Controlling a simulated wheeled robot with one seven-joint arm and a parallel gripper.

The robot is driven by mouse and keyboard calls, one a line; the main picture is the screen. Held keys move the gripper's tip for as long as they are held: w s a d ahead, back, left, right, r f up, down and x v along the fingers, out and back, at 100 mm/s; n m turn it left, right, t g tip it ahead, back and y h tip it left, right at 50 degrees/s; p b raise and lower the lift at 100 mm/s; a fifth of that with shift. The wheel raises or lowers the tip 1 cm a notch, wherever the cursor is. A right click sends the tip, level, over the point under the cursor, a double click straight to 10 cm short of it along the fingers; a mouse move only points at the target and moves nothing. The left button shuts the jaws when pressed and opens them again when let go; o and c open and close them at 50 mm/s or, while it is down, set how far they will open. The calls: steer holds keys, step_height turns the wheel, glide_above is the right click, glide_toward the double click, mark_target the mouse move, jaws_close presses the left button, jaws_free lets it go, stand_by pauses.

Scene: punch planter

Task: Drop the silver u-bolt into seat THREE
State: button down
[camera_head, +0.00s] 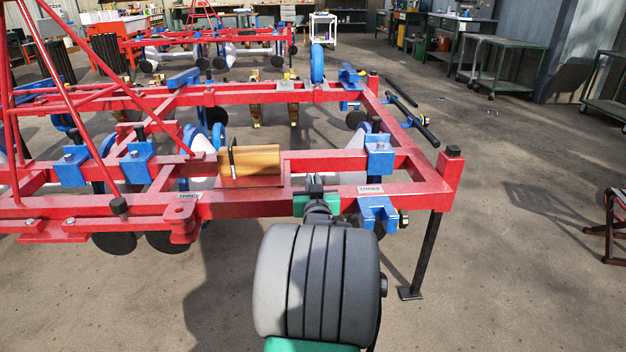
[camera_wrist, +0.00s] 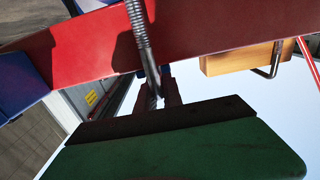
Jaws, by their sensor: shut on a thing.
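My gripper (camera_head: 316,193) is over the front red beam of the planter frame (camera_head: 243,209), left of a white label (camera_head: 370,189) that seems to read THREE. In the wrist view my gripper (camera_wrist: 160,98) is shut on a threaded silver rod, a leg of the silver u-bolt (camera_wrist: 140,28), which passes in front of a red beam (camera_wrist: 90,48). The rest of the u-bolt is cut off or hidden; the head view does not show it clearly. I cannot make out the opening of seat THREE. A second label (camera_head: 188,196) sits further left, too small to read surely.
A wooden block (camera_head: 262,162) with a dark bent rod (camera_head: 233,158) stands on the frame left of my gripper. Blue brackets (camera_head: 380,158) (camera_head: 378,212) sit on the beams at right. A black leg (camera_head: 428,250) supports the corner.

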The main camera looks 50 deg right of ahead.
steer(key=shift+f, duration=0.5)
steer(key=shift+f, duration=0.3)
steer(key=c, duration=1.4)
jaws_free()
steer(key=shift+f, duration=0.2)
steer(key=p+v, duration=0.2)
steer(key=v, duration=0.6)
steer(key=shift+r, duration=0.2)
steer(key=shift+r, duration=0.1)
